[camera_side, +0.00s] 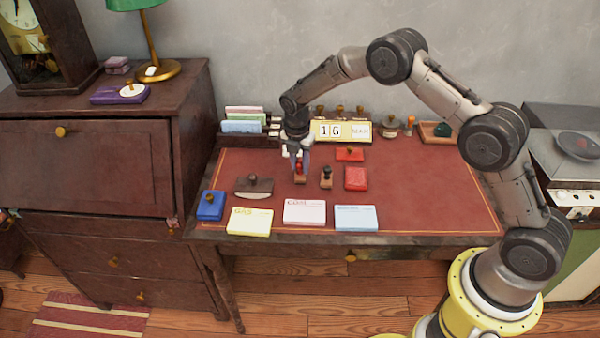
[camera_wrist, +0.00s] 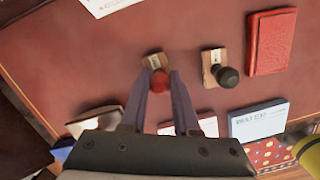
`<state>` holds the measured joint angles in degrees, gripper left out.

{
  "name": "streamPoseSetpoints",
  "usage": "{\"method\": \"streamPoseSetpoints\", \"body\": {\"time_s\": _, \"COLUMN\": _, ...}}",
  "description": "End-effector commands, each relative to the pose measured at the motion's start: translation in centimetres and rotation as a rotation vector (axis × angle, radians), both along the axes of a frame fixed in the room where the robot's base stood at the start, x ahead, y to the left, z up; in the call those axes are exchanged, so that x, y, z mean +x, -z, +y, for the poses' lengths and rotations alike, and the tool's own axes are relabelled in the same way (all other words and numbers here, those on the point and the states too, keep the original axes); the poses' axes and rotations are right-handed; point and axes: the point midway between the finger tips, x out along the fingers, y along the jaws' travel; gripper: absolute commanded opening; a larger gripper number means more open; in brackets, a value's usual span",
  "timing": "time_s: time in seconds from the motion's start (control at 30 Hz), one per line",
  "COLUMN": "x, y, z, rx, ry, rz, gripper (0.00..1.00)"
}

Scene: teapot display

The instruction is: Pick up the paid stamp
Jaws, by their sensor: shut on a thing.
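My gripper (camera_side: 299,163) is over the left middle of the red desk top, pointing down. Its fingers are shut on the red knob of a stamp with a wooden base (camera_side: 300,180). In the wrist view the red-knobbed stamp (camera_wrist: 154,62) sits between the fingertips (camera_wrist: 160,78), with a pale label on its base too small to read. I cannot tell whether the base touches the desk. A second wooden stamp with a black knob (camera_side: 326,178) stands just to the right; it also shows in the wrist view (camera_wrist: 222,70).
A red book-like block (camera_side: 356,179) and a red pad (camera_side: 350,154) lie right of the stamps. A rocker blotter (camera_side: 254,187), a blue box (camera_side: 211,205) and yellow (camera_side: 249,221), pink (camera_side: 304,212) and blue (camera_side: 356,218) note pads line the front. A date display (camera_side: 341,131) stands behind. The desk's right side is clear.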

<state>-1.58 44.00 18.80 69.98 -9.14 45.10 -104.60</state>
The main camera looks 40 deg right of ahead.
Motion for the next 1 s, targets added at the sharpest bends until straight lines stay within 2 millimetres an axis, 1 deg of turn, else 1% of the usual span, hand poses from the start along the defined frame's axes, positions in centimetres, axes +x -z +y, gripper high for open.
{"method": "streamPoseSetpoints", "body": {"time_s": 0.27, "x": 0.0, "y": -0.5, "z": 0.0, "rx": -0.001, "ry": 0.000, "rz": -0.001, "gripper": 0.00}}
{"method": "streamPoseSetpoints", "body": {"time_s": 0.37, "x": 0.1, "y": -1.2, "z": 0.0, "rx": 0.000, "ry": 0.000, "rz": -0.003, "gripper": 0.00}}
{"method": "streamPoseSetpoints", "body": {"time_s": 0.5, "x": 0.1, "y": -3.2, "z": 0.0, "rx": 0.000, "ry": 0.001, "rz": -0.005, "gripper": 0.00}}
{"method": "streamPoseSetpoints", "body": {"time_s": 0.57, "x": -0.6, "y": -4.1, "z": 0.0, "rx": 0.000, "ry": 0.000, "rz": -0.003, "gripper": 0.00}}
{"method": "streamPoseSetpoints", "body": {"time_s": 0.67, "x": -2.2, "y": -6.0, "z": 0.1, "rx": 0.000, "ry": 0.000, "rz": -0.004, "gripper": 0.00}}
{"method": "streamPoseSetpoints", "body": {"time_s": 0.83, "x": -5.5, "y": -9.7, "z": 0.1, "rx": 0.000, "ry": 0.000, "rz": -0.003, "gripper": 0.00}}
{"method": "streamPoseSetpoints", "body": {"time_s": 1.0, "x": -9.2, "y": -11.0, "z": 0.2, "rx": -0.001, "ry": -0.001, "rz": -0.001, "gripper": 0.00}}
